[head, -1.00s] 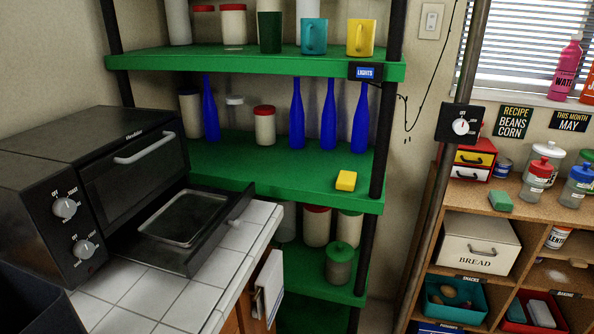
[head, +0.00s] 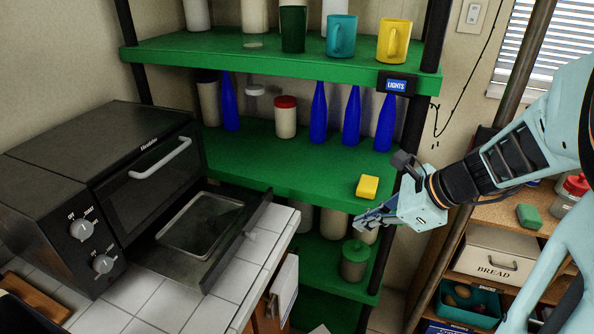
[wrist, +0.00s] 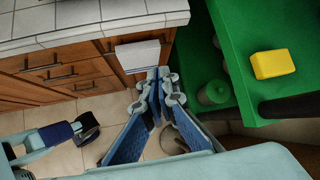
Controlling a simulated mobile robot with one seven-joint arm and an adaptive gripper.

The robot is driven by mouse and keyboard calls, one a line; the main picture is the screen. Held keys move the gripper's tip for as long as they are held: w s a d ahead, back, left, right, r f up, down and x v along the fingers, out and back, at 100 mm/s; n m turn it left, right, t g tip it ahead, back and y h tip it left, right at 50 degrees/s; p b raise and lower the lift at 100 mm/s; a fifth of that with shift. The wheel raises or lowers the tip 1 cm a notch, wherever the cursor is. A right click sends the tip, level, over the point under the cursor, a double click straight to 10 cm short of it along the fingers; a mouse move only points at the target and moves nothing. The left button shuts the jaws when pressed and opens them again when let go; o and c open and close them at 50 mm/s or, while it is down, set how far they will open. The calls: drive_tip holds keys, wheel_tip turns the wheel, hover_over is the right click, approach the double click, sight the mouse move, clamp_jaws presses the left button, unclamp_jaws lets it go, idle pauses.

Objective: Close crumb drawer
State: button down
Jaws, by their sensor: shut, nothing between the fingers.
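The dark crumb drawer (head: 215,270) is pulled out from under the black toaster oven (head: 115,175), with a metal tray (head: 200,225) lying in it. Its handle (head: 250,234) is on the front panel, facing the shelves. My gripper (head: 368,219) is to the right of the drawer in the head view, in front of the green shelves and apart from the drawer. In the wrist view my gripper (wrist: 156,80) points toward the counter edge and cabinet; its fingers are together and empty. The drawer does not show in the wrist view.
The white tiled counter (head: 130,310) carries the oven. Green shelves (head: 270,165) stand behind, with blue bottles, mugs and jars. A yellow sponge (head: 367,187) sits at the shelf edge close to my gripper. A white towel (head: 284,289) hangs on the cabinet side.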

drive_tip(key=s+a+m+g+y+p, duration=0.1)
drive_tip(key=s+a+g+y, duration=0.1)
drive_tip(key=a, duration=0.9)
approach(257, 241)
drive_tip(key=x, duration=0.3)
drive_tip(key=b+x, duration=0.1)
drive_tip(key=x, duration=0.1)
drive_tip(key=shift+s+d+f, duration=0.1)
drive_tip(key=shift+d+f, duration=0.05)
drive_tip(key=shift+f, duration=0.3)
drive_tip(key=shift+w+a, duration=0.2)
drive_tip(key=shift+a, duration=0.2)
drive_tip(key=shift+a, duration=0.1)
drive_tip(key=w+a+p, duration=0.1)
drive_tip(key=w+a, duration=0.1)
drive_tip(key=a, duration=0.4)
drive_tip(key=w+a+p, duration=0.1)
drive_tip(key=w+a, duration=0.1)
drive_tip(key=a, duration=0.5)
drive_tip(key=w+a+p, duration=0.1)
drive_tip(key=w+a, duration=0.2)
drive_tip(key=a, duration=0.3)
drive_tip(key=shift+a+p, duration=0.3)
drive_tip(key=shift+p, duration=0.05)
drive_tip(key=shift+a+r, duration=0.1)
drive_tip(key=shift+a, duration=0.15)
drive_tip(key=shift+a+r+t, duration=0.1)
drive_tip(key=shift+r+t, duration=0.05)
drive_tip(key=shift+t, duration=0.15)
drive_tip(key=shift+w, duration=0.1)
